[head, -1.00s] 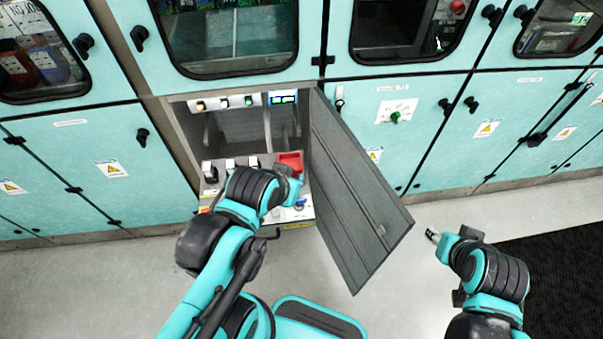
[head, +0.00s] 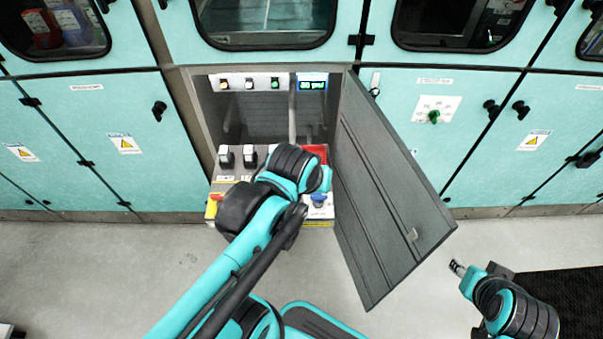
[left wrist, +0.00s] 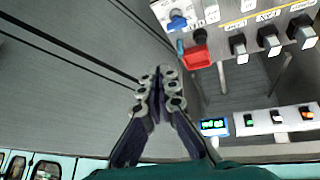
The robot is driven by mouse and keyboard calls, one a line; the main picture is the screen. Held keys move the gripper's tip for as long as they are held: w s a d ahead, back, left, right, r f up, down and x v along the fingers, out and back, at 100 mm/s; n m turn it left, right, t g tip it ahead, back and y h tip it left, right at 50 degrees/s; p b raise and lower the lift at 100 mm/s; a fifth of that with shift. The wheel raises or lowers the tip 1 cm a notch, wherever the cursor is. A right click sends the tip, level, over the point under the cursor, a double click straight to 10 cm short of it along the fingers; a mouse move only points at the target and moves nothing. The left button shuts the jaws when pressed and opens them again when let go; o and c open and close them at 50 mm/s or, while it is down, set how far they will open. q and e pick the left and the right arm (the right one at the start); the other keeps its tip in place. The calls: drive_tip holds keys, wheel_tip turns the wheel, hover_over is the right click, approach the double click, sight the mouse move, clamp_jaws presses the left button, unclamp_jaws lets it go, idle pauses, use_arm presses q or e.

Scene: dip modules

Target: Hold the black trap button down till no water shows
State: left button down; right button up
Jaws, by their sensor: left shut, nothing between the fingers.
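The open cabinet has a lower panel of controls. A round black button (left wrist: 200,36) beside the red tray (left wrist: 195,57) shows in the left wrist view; I cannot read its label. In the head view the red tray (head: 315,152) is partly behind my left arm and the black button is hidden. My left gripper (left wrist: 158,80) is shut and empty, apart from the button and tray in that view. In the head view its fingers are hidden behind my wrist. My right gripper (head: 457,267) hangs away at the right; its jaws are too small to read. No water can be made out.
The grey door (head: 385,200) stands open on the right of the controls. Black switches (head: 226,156), a blue knob (head: 318,200) and a yellow-red control (head: 213,204) are on the panel. A lit display (head: 312,85) and small buttons (head: 249,85) are above.

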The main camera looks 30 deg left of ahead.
use_arm(q)
drive_tip(key=w+a+f+n+g+p, duration=0.2)
drive_tip(key=w+a+f+n+g, duration=0.1)
drive_tip(key=w+a+n, duration=0.4)
drive_tip(key=w+a+f+n+g+p, duration=0.2)
drive_tip(key=w+a+f+n, duration=0.3)
drive_tip(key=n, duration=0.9)
drive_tip(key=w+a+g, duration=0.1)
drive_tip(key=w+a, duration=0.2)
drive_tip(key=w, duration=0.1)
drive_tip(key=shift+w+f+p, duration=0.15)
drive_tip(key=shift+f+p, duration=0.1)
drive_tip(key=shift+p, duration=0.15)
wheel_tip(320, 180, down, 14)
drive_tip(key=b, duration=0.5)
